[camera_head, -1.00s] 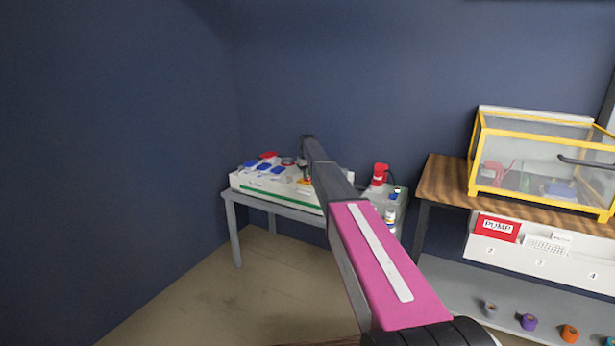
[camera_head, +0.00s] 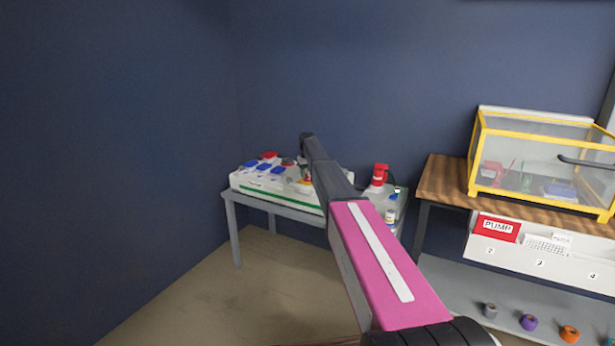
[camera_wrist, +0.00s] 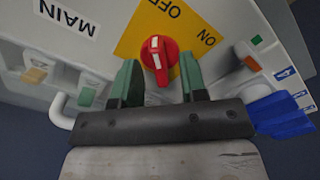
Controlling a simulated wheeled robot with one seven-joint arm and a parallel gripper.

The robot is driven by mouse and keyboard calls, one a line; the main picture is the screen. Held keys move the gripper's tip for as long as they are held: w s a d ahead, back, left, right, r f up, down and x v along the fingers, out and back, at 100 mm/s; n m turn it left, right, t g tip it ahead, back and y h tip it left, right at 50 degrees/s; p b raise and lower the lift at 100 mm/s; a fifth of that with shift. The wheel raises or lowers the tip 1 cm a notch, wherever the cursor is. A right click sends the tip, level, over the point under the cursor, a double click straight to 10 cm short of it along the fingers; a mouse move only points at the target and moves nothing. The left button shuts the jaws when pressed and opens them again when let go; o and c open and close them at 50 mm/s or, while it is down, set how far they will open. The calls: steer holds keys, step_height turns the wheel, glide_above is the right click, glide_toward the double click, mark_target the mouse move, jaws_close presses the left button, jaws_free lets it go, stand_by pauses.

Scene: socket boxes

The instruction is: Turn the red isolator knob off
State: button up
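The red isolator knob (camera_wrist: 158,55) shows in the wrist view on a yellow plate (camera_wrist: 135,30) marked OFF and ON, on a pale panel (camera_wrist: 105,12) with a MAIN label. A white bar on the knob lies roughly along the gripper's direction. My gripper (camera_wrist: 158,78) is open, its two green fingers apart on either side of the knob's near part. I cannot tell whether they touch it. In the head view my arm hides most of the knob, and the gripper's fingers are not clear there.
The panel unit (camera_head: 290,197) stands on a grey table (camera_head: 232,200), with blue sockets (camera_head: 262,167) on top. A red object (camera_head: 380,174) and a small bottle (camera_head: 390,215) stand right of my arm. A yellow-framed clear case (camera_head: 545,165) sits on a wooden bench (camera_head: 445,180).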

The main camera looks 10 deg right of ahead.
mark_target(308, 175)
step_height(308, 175, up, 10)
stand_by(0.4)
